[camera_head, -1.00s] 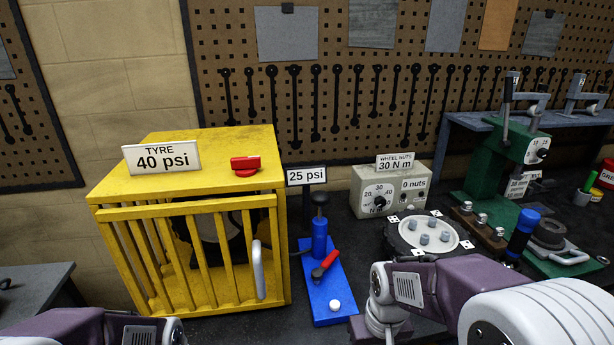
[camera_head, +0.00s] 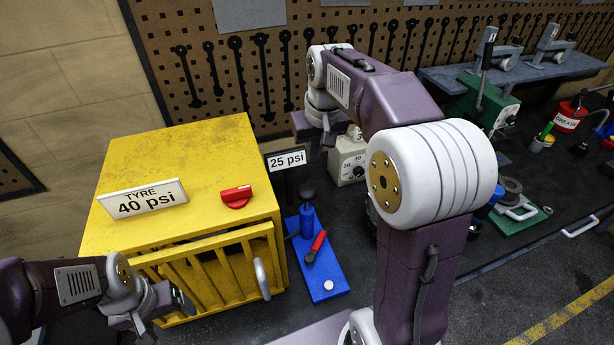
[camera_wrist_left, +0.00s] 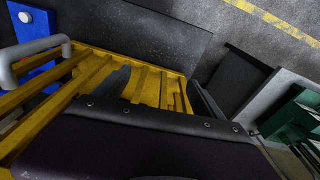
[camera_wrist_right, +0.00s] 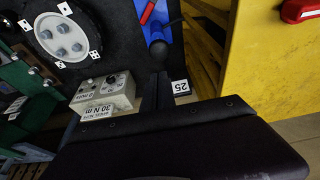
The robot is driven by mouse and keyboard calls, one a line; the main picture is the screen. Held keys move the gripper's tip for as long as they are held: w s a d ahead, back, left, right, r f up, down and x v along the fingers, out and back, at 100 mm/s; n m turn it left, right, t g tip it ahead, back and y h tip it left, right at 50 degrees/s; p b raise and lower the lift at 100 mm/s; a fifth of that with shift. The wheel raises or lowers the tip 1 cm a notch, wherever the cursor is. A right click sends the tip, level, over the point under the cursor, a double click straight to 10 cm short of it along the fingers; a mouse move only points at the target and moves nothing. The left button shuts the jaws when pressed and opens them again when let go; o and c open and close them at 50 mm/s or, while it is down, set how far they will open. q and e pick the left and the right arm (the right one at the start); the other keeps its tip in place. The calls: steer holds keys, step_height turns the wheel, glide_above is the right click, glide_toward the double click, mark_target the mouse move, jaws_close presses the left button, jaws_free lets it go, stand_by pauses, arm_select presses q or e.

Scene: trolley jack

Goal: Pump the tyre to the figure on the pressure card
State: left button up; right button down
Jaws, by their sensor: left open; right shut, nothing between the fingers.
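The pressure card (camera_head: 147,200) on top of the yellow cage (camera_head: 205,160) reads "TYRE 40 psi". A sign (camera_head: 286,160) behind the blue pump (camera_head: 307,222) reads "25 psi"; it also shows in the right wrist view (camera_wrist_right: 181,88). The pump has a dark top knob, a red-handled lever (camera_head: 315,246) and a white button (camera_head: 328,285). My left gripper (camera_wrist_left: 160,92) is open and empty beside the cage's barred front gate (camera_head: 205,270). My right gripper (camera_wrist_right: 160,90) is shut and empty, above the sign and pump area.
A red knob (camera_head: 236,196) sits on the cage top. The gate has a pale handle (camera_head: 262,279). My right arm covers much of the bench centre. A wheel-nut gauge box (camera_wrist_right: 105,92) and studded hub (camera_wrist_right: 62,38) stand near the pump.

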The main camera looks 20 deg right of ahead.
mark_target(306, 189)
steer(key=p+x, duration=0.1)
steer(key=x, duration=0.6)
steer(key=p+x, duration=0.1)
steer(key=x, duration=0.6)
steer(key=shift+a, duration=0.2)
steer(key=shift+f+p, duration=0.25)
steer(key=shift+p, duration=0.05)
arm_select(q)
steer(key=shift+w+a+r, duration=0.1)
steer(key=shift+w+r, duration=0.1)
steer(key=shift+r, duration=0.4)
steer(key=shift+w+r, duration=0.2)
steer(key=shift+r, duration=0.4)
arm_select(e)
steer(key=shift+s, duration=0.15)
steer(key=shift+f, duration=0.1)
